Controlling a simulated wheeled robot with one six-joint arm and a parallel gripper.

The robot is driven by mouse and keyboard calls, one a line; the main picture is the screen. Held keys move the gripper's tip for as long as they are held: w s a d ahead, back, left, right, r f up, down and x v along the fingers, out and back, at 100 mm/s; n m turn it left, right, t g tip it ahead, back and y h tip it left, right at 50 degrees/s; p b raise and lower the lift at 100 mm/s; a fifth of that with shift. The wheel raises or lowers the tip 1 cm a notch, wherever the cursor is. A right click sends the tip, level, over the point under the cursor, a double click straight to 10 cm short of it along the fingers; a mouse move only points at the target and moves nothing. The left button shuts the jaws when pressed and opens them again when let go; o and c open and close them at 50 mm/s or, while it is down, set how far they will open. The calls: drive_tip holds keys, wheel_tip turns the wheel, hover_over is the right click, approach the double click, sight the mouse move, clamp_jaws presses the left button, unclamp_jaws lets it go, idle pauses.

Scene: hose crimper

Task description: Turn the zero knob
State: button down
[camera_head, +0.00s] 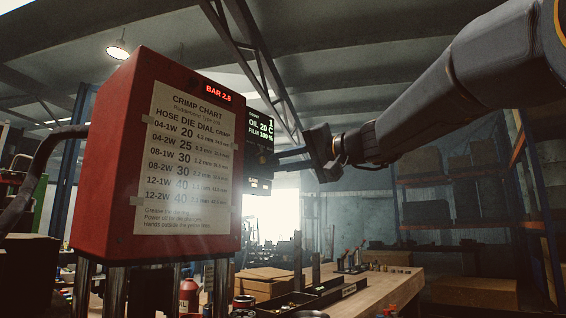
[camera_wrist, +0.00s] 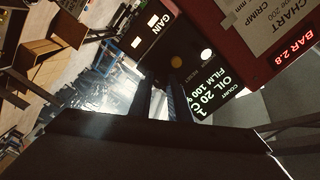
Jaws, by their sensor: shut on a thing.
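My gripper (camera_head: 281,157) reaches from the right to the dark control panel beside the red crimper. Its two dark fingers also show in the wrist view (camera_wrist: 165,84), with their tips at the panel face. The fingers are shut on a small part there, which I take to be the zero knob; the fingers and shadow hide it, and no zero label is readable. The panel's display (camera_head: 260,127) reads oil 20 C and film 100 %. A pale round spot (camera_wrist: 153,48) and a yellowish round one (camera_wrist: 206,55) lie on the panel. A GAIN label (camera_wrist: 154,20) is near them.
The red crimper housing (camera_head: 90,190) carries a crimp chart (camera_head: 187,160) and a red BAR 2.8 readout (camera_head: 218,92). Below stand a wooden bench (camera_head: 385,290) with a dark tray and small tools. Shelving (camera_head: 440,181) is behind at right. The air around my forearm looks clear.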

drive_tip(key=shift+r+m, duration=0.1)
drive_tip(key=shift+m, duration=2.8)
drive_tip(key=c, duration=1.6)
unclamp_jaws()
drive_tip(key=shift+c, duration=0.2)
drive_tip(key=b+v, duration=0.1)
drive_tip(key=v, duration=0.7)
drive_tip(key=shift+a, duration=0.1)
